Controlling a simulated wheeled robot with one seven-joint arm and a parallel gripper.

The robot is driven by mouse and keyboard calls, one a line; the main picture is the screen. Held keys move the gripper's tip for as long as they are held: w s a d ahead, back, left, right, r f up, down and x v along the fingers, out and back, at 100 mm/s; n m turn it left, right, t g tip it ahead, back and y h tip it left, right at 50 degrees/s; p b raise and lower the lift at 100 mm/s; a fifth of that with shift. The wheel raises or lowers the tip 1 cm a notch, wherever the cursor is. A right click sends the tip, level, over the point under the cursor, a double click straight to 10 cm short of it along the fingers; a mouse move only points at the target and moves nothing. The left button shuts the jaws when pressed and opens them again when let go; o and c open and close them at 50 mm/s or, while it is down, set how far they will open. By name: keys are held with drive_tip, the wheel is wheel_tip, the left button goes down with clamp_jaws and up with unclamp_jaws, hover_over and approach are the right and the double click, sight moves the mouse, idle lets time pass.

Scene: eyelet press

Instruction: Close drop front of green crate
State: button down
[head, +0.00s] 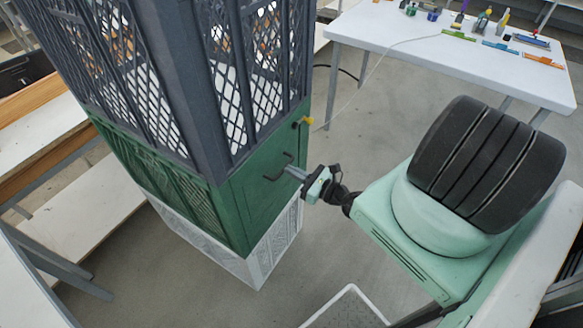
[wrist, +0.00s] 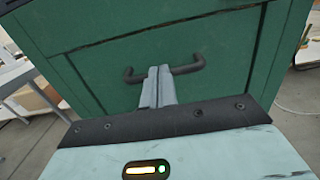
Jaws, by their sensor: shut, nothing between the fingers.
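The green crate (head: 150,165) sits in a stack, between dark lattice crates above and a white crate below. Its front panel (head: 245,208) looks upright and flush with the crate. The panel bears a dark bar handle (head: 274,177), which also shows in the wrist view (wrist: 192,67). A yellow-tipped latch or knob (head: 308,121) sits near the panel's upper right. My gripper (head: 290,171) is shut and empty, with its fingertips (wrist: 160,72) at the handle's middle. I cannot tell whether they touch the handle or the panel.
A white table (head: 450,50) with small bottles and tools stands at the back right. A white tray or bin (head: 345,308) is at the bottom centre. Wooden-edged benches (head: 45,120) stand close on the left. Grey floor (head: 375,125) is free right of the stack.

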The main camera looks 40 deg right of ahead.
drive_tip(key=shift+w+r, duration=0.25)
drive_tip(key=shift+w, duration=0.05)
idle(0.4)
drive_tip(key=b+v, duration=0.4)
drive_tip(key=v, duration=1.3)
drive_tip(key=shift+s+f+b, duration=0.2)
drive_tip(key=shift+s+b, duration=0.15)
drive_tip(key=shift+b, duration=0.05)
drive_tip(key=shift+d, duration=0.1)
